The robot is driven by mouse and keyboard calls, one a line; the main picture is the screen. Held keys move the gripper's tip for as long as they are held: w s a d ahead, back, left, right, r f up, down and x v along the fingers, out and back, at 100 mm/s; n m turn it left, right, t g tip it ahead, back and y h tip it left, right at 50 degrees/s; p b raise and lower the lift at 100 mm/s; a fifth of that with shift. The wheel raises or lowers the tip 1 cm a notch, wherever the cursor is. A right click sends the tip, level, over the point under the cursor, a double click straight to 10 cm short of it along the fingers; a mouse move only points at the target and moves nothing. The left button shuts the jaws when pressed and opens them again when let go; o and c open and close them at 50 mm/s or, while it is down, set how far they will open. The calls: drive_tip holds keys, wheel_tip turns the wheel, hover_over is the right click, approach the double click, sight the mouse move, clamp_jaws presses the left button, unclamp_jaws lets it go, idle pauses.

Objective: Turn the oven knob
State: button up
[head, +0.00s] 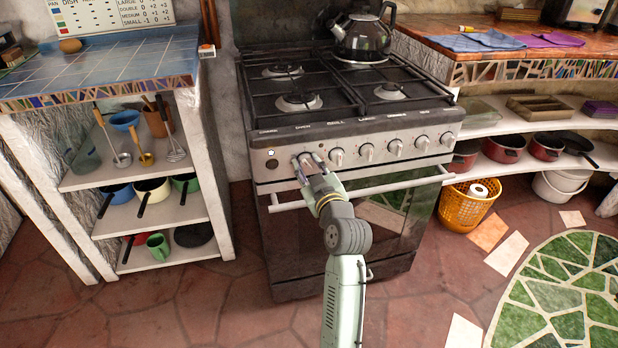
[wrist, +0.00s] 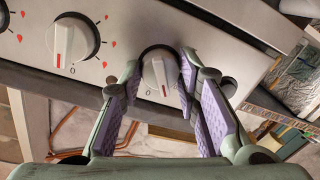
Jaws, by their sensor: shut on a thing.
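The oven knob (wrist: 158,72) is a white round dial with a raised grip bar and a red line, on the oven's front panel below the "OVEN" label. My gripper (head: 309,165) reaches it from the front, and its two purple-padded fingers stand on either side of the knob in the wrist view (wrist: 160,80). The gripper is shut on the knob. The red line points down in the wrist view, slightly right of the printed 0. In the head view the fingers partly hide the knob.
A neighbouring knob (wrist: 73,42) sits close by, its red line near its 0. The oven door handle (head: 400,187) runs below my gripper. A kettle (head: 364,38) stands on the stove (head: 345,118). Shelves flank the stove.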

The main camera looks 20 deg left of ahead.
drive_tip(key=n+b, duration=0.4)
drive_tip(key=n, duration=0.1)
drive_tip(key=shift+f+b, duration=0.15)
drive_tip(key=shift+b, duration=0.25)
drive_tip(key=n+h+b, duration=0.1)
drive_tip(key=n+b, duration=0.3)
drive_tip(key=n, duration=0.1)
drive_tip(key=n+b, duration=0.4)
drive_tip(key=n, duration=0.1)
drive_tip(key=shift+a+n+t, duration=0.1)
drive_tip(key=shift+n+t, duration=0.2)
drive_tip(key=n+b, duration=0.3)
drive_tip(key=n, duration=0.1)
drive_tip(key=shift+s+h, duration=0.1)
drive_tip(key=shift+h, duration=0.2)
drive_tip(key=shift+n, duration=0.4)
drive_tip(key=o, duration=1.2)
drive_tip(key=shift+c, duration=0.2)
